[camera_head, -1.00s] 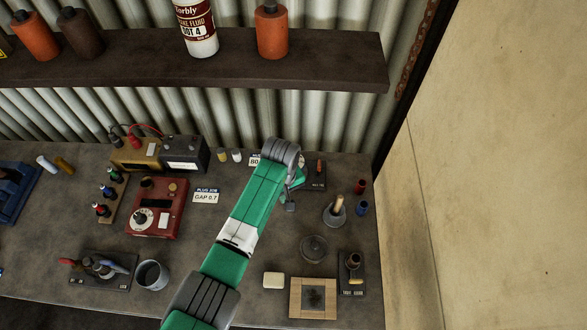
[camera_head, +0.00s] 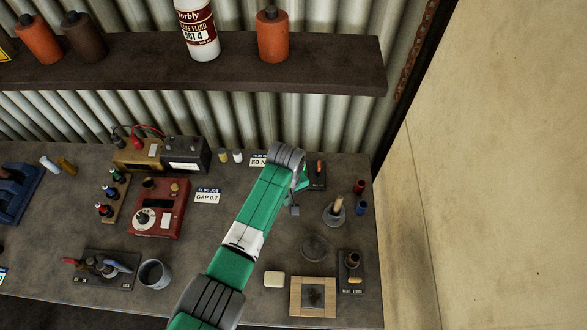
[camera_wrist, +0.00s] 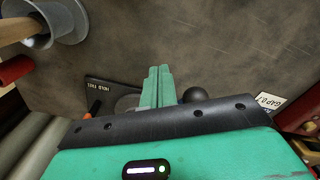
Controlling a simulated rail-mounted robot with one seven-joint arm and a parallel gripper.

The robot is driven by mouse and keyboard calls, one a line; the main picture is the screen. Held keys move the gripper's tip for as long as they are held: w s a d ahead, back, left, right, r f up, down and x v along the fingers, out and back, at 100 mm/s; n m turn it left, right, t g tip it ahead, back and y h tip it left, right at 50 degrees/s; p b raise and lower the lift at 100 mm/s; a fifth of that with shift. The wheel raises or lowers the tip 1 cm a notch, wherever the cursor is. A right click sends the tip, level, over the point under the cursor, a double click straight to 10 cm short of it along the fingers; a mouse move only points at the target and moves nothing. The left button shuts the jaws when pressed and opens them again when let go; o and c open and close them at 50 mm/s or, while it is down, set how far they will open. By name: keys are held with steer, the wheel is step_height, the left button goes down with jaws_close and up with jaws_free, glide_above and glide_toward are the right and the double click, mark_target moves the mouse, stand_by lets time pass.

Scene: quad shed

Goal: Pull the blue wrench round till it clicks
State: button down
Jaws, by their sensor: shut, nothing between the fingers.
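My gripper (camera_wrist: 160,72) is shut and empty, its two green fingers together in the wrist view. They point toward a black plate (camera_wrist: 98,88) with white lettering that seems to read "HOLD TILL". An orange-tipped piece (camera_wrist: 95,108) stands on that plate, and a dark round knob (camera_wrist: 196,95) is just right of the fingers. In the head view my arm covers most of the gripper, beside the same plate (camera_head: 318,185). I see no wrench for certain; a blue-handled tool (camera_head: 118,267) lies on a dark plate at the front left, away from my gripper.
A grey funnel-like holder (camera_head: 333,214) with a wooden handle stands right of my gripper. Red (camera_head: 360,187) and blue (camera_head: 361,208) small cylinders are by the right edge. A red meter box (camera_head: 158,212) is left of my arm. A shelf (camera_head: 300,68) overhangs the bench's back.

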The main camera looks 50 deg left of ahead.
step_height(320, 180, up, 9)
steer(key=p, duration=0.8)
